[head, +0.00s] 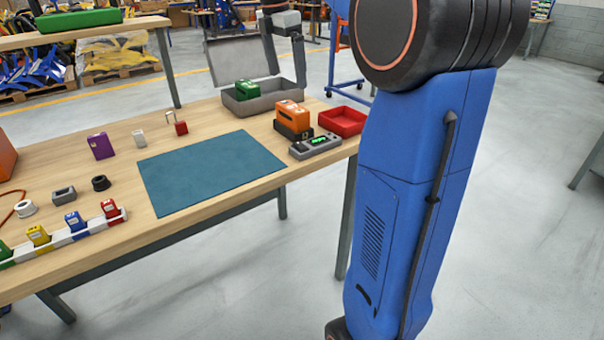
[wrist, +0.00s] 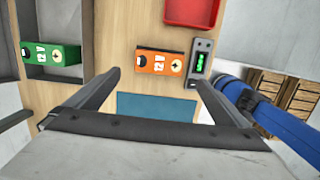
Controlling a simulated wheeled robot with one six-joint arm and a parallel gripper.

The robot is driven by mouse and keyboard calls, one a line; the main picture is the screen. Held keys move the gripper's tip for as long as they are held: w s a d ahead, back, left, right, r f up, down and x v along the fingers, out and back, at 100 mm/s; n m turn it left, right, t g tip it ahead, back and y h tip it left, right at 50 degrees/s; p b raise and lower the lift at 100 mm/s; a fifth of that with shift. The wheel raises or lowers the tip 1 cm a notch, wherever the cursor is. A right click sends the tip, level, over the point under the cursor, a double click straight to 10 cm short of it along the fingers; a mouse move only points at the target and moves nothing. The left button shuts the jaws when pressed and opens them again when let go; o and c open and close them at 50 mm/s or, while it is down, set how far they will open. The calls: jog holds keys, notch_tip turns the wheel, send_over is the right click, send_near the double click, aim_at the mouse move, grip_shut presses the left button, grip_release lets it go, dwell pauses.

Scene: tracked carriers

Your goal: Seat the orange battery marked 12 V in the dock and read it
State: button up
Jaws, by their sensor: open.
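The orange battery (head: 290,112) sits upright in the dark dock (head: 293,131) at the table's right end. In the wrist view the battery (wrist: 157,64) shows 12 V on its top. The grey meter (head: 315,146) beside it has a lit green display, too small to read; it also shows in the wrist view (wrist: 198,62). My gripper (head: 286,78) is open and empty, above and behind the battery in the head view. In the wrist view, my gripper (wrist: 162,78) has its fingers spread, with the battery showing between and beyond them. Nothing is between the fingers.
A green battery (head: 246,89) lies in the open grey case (head: 265,104), its lid raised. A red tray (head: 342,121) stands right of the dock. A blue mat (head: 210,170) is bare. A purple block (head: 101,146) and a rack (head: 80,236) of small coloured blocks are left.

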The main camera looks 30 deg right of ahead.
jog(key=s+a+f+m+t, duration=0.1)
jog(key=s+a+f+m, duration=0.3)
jog(key=s+f+m, duration=0.2)
jog(key=s+a+f+m+t+y, duration=0.1)
jog(key=s+a+f+m+t, duration=0.1)
jog(key=s+a+f+m, duration=0.3)
jog(key=s+a+f+m+t, duration=0.1)
jog(key=s+a+f+m, duration=0.3)
jog(key=s+f+m, duration=0.3)
jog(key=s+f, duration=0.5)
jog(key=s, duration=0.7)
jog(key=shift+a+f+t+y, duration=0.35)
jog(key=shift+a+t+y, duration=0.05)
dwell(1.5)
